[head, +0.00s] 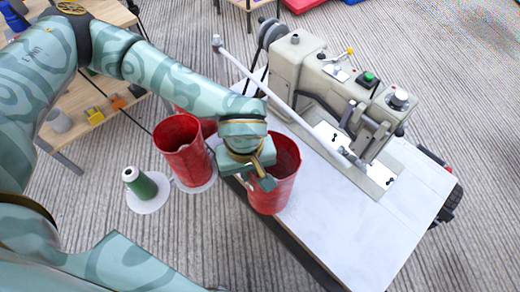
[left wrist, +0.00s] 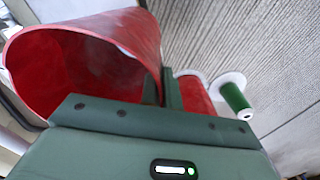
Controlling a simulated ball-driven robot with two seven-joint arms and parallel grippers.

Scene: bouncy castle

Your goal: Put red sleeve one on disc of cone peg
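A red sleeve (head: 285,188), open at the top, is at the left edge of the white sewing table; I cannot tell whether its base touches the top. My left gripper (head: 257,180) is at its near-left rim. In the left wrist view the fingers (left wrist: 162,92) lie close on both sides of the wall of this sleeve (left wrist: 90,62), one inside and one outside. The green cone peg (head: 143,186) stands bare on its white disc (head: 150,206) on the floor; the peg also shows in the left wrist view (left wrist: 236,98). My right gripper is out of view.
Another red sleeve (head: 183,155) stands on a white disc (head: 205,184) between the cone peg and the table, with more red behind it. A sewing machine (head: 330,85) is on the table (head: 370,235). A wooden table (head: 100,70) with small blocks stands at upper left.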

